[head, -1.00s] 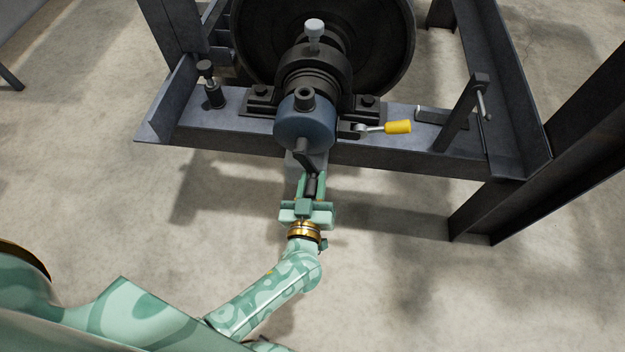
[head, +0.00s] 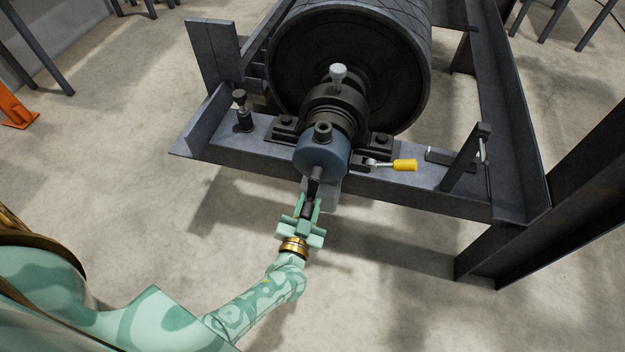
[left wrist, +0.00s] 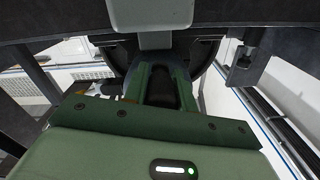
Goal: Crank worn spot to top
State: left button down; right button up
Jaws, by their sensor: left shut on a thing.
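The black conveyor pulley (head: 350,65) sits in the steel frame, its round end face toward me and part of its patterned surface showing on top. No worn spot can be made out. A blue hub (head: 322,157) is on the shaft end, with a dark crank arm (head: 315,187) hanging down from it. My left gripper (head: 308,208) is shut on the dark crank handle (head: 307,209) below the hub. In the left wrist view the dark handle (left wrist: 162,88) sits between the green fingers. My right gripper is not in view.
A yellow-handled lever (head: 404,165) sticks out right of the hub. A black bearing block (head: 335,108) carries the shaft. The frame's front beam (head: 420,192) runs just behind my gripper, with a dark leg (head: 560,215) at right. The concrete floor in front is clear.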

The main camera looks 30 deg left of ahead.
pick_arm(q)
jog(key=shift+s+m, duration=0.1)
jog(key=shift+m, duration=0.4)
jog(key=shift+a, duration=0.1)
jog(key=c, duration=1.1)
grip_release()
jog(key=shift+c, duration=0.2)
